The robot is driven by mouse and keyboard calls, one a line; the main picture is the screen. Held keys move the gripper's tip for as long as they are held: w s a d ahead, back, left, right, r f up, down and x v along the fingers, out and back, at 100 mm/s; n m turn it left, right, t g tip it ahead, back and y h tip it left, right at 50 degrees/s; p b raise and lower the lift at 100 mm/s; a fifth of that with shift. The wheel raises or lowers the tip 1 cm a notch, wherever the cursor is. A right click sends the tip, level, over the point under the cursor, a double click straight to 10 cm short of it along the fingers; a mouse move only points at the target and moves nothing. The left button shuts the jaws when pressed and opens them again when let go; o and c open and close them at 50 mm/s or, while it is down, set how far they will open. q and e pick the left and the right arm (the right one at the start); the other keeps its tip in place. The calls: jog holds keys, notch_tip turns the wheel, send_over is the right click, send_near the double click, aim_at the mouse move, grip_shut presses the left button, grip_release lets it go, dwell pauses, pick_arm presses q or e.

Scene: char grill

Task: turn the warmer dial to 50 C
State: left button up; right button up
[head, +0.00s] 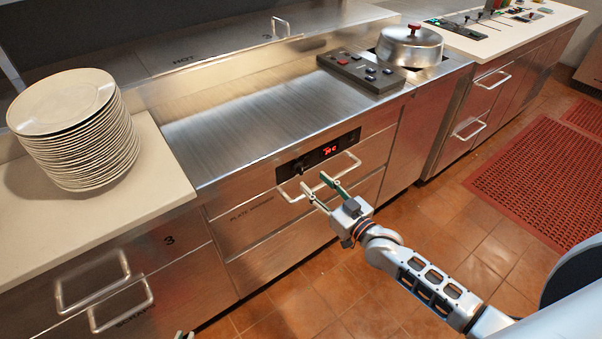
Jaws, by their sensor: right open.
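The plate warmer's black control panel (318,154) is on the front of the steel counter. Its dark dial (299,167) is on the left half, and a red lit display (329,151) is to its right. The digits are too small to read, and the dial's setting cannot be made out. My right gripper (313,183) is open and empty, its fingers pointing toward the panel just below the dial. It appears apart from the dial. Only a small tip of my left gripper (183,334) shows at the bottom edge.
A bar handle (354,164) is on the drawer front by the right gripper. A tall stack of plates (82,140) stands on the left counter. A button box (361,71) and a lidded steel pot (410,47) are at the counter's right. The steel top between is clear.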

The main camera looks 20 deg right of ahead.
aim_at(302, 171)
jog(key=x, duration=0.6)
jog(key=shift+w+a+b, duration=0.1)
jog(key=shift+w+b, duration=0.15)
jog(key=shift+b, duration=0.1)
jog(key=c, duration=1.1)
